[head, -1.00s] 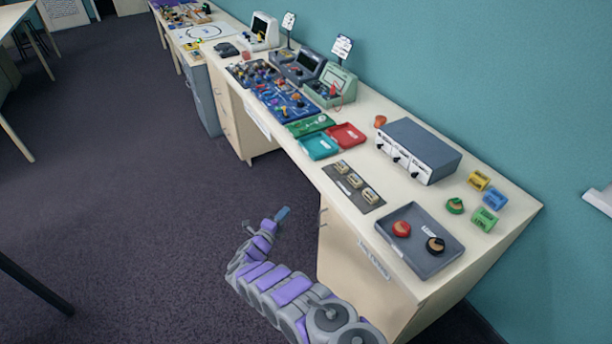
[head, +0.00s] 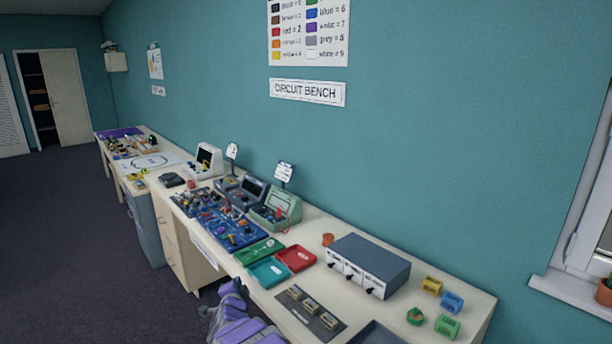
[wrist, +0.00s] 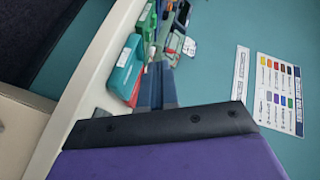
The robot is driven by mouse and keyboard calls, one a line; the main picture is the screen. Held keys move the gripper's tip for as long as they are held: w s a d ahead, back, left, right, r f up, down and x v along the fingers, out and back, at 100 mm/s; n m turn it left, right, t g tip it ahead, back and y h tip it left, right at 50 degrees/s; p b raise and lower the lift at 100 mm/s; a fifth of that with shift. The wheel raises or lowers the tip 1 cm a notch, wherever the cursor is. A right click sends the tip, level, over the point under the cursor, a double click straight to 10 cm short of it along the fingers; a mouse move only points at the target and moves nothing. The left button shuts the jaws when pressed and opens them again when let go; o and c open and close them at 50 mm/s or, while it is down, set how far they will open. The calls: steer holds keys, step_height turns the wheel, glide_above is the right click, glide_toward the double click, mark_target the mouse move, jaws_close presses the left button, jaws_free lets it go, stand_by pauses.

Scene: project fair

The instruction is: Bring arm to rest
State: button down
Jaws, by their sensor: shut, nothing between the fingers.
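My purple and grey arm (head: 238,325) shows at the bottom of the head view, folded in front of the bench's front edge. In the wrist view my gripper (wrist: 158,84) shows its blue-grey fingers together beyond the black and purple wrist housing, with nothing held. It points along the bench. The fingertips are not clear in the head view. The bench (head: 330,240) carries a teal tray (head: 269,271) and a red tray (head: 296,258), both of which also show in the wrist view.
A dark board (head: 310,312) and a grey tray (head: 376,334) are near the front edge. Open floor (head: 70,230) lies to the left.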

steer(key=s+d+r+n+g+y, duration=0.1)
steer(key=s+d+r+n+g, duration=0.35)
steer(key=d+r, duration=0.55)
steer(key=s+d+r+n+g, duration=0.3)
steer(key=s+d+r, duration=0.1)
steer(key=s+d, duration=0.75)
steer(key=s+d+n+g+h, duration=0.1)
steer(key=s+d+g, duration=0.2)
steer(key=s, duration=1.3)
steer(key=s+d+n+g+h, duration=0.1)
steer(key=s+d, duration=0.6)
steer(key=s, duration=0.9)
steer(key=s+d+r+n+g+h, duration=0.1)
steer(key=s+d+g, duration=0.4)
steer(key=s, duration=1)
steer(key=shift+s+d+n+g, duration=0.35)
steer(key=shift+s+n, duration=0.05)
steer(key=shift+n, duration=0.25)
